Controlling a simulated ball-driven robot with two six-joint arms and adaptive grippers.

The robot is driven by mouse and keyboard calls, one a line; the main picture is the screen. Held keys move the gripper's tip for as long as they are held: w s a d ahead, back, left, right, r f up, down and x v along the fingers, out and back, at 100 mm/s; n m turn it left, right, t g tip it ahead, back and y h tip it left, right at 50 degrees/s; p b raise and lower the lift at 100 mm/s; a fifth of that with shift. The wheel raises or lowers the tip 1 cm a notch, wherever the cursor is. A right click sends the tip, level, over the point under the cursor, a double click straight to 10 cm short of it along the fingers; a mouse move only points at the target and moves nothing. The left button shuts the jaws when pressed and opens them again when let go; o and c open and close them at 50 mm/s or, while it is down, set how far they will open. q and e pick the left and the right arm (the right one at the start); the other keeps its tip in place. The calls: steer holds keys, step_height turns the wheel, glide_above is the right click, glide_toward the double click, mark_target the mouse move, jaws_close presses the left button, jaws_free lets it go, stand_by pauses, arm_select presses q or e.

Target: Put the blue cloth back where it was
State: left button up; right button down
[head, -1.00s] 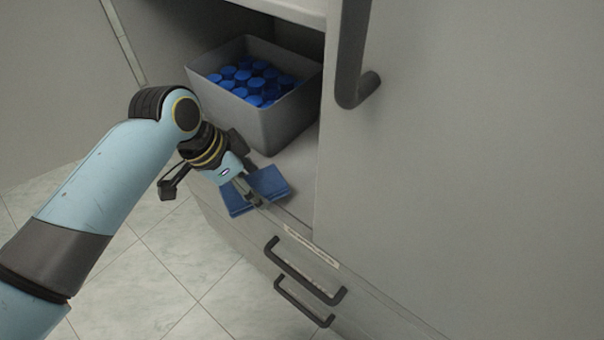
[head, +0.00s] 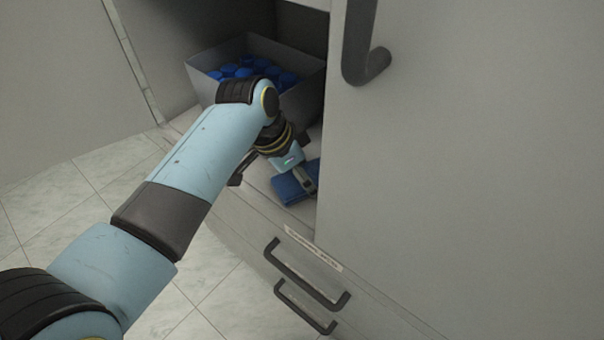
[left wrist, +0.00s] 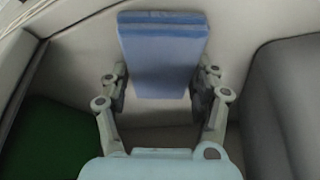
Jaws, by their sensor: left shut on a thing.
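The blue cloth (head: 289,189) is a folded, flat pad. My left gripper (head: 306,180) is shut on it at the front of the open cabinet compartment, beside the sliding door's edge. In the left wrist view the cloth (left wrist: 162,50) sits between the two fingers of the gripper (left wrist: 160,88), its far end sticking out beyond them. I cannot tell whether the cloth touches the shelf (head: 258,175). My right gripper is not in view.
A grey bin (head: 305,92) of blue caps (head: 245,68) stands in the compartment behind my left arm. A large grey door panel (head: 460,150) with a dark handle (head: 362,60) closes off the right. Dark drawer handles (head: 305,280) stick out below.

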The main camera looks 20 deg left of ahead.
arm_select(q)
steer(key=o, duration=1.1)
steer(key=shift+f, duration=0.15)
steer(key=shift+o, duration=0.5)
steer(key=shift+a+r, duration=0.1)
steer(key=shift+r, duration=0.3)
steer(key=p+v, duration=0.3)
steer(key=v, duration=0.8)
steer(key=shift+r+p, duration=0.25)
steer(key=shift+p, duration=0.1)
